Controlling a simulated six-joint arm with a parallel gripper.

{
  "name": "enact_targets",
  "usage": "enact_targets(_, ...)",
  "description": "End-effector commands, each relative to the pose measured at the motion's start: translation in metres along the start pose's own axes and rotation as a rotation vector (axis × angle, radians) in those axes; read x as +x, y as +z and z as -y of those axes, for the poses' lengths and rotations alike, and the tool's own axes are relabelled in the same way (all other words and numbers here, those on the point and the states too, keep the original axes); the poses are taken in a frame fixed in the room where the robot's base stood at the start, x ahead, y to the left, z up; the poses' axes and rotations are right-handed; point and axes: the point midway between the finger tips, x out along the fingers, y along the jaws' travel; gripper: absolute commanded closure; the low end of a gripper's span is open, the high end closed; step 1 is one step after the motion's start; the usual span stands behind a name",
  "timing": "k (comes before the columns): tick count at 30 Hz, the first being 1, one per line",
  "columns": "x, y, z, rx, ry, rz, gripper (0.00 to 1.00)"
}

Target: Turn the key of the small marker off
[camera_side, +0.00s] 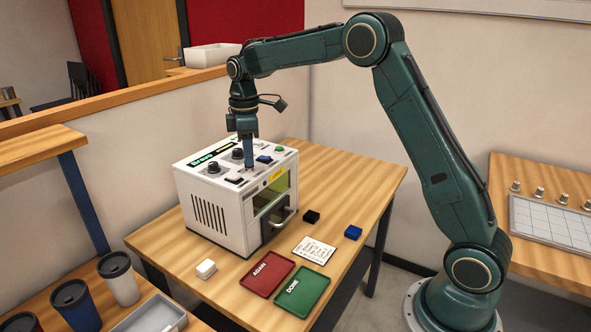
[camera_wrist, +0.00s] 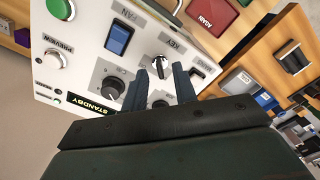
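The small marker (camera_side: 219,209) is a white box with controls on its top and a windowed front door, standing on the wooden table. In the wrist view its panel (camera_wrist: 85,72) shows a silver key (camera_wrist: 162,64) beside the label KEY. The key's exact angle is hard to read. My gripper (camera_wrist: 160,70) points down at the panel, with its two dark fingers apart on either side of the key and a gap visible around it. In the side view my gripper (camera_side: 249,167) is low over the panel, and its fingers hide the key.
Near the key are a black knob (camera_wrist: 110,87), a blue FAN switch (camera_wrist: 118,39), a mains rocker (camera_wrist: 197,72) and a STANDBY display (camera_wrist: 90,104). In front of the marker lie a red AGAIN tray (camera_side: 265,285), a green DONE tray (camera_side: 303,304), a card (camera_side: 314,250) and small blocks.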

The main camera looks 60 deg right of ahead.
Motion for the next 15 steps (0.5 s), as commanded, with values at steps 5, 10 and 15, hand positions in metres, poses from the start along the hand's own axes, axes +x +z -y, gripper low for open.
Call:
enact_targets(5,-0.022,0.0,0.0,0.0,0.003,-0.002,0.72)
enact_targets(10,-0.05,0.0,0.0,0.0,0.004,-0.003,0.72)
enact_targets(15,-0.077,0.0,0.0,-0.001,0.004,-0.003,0.72)
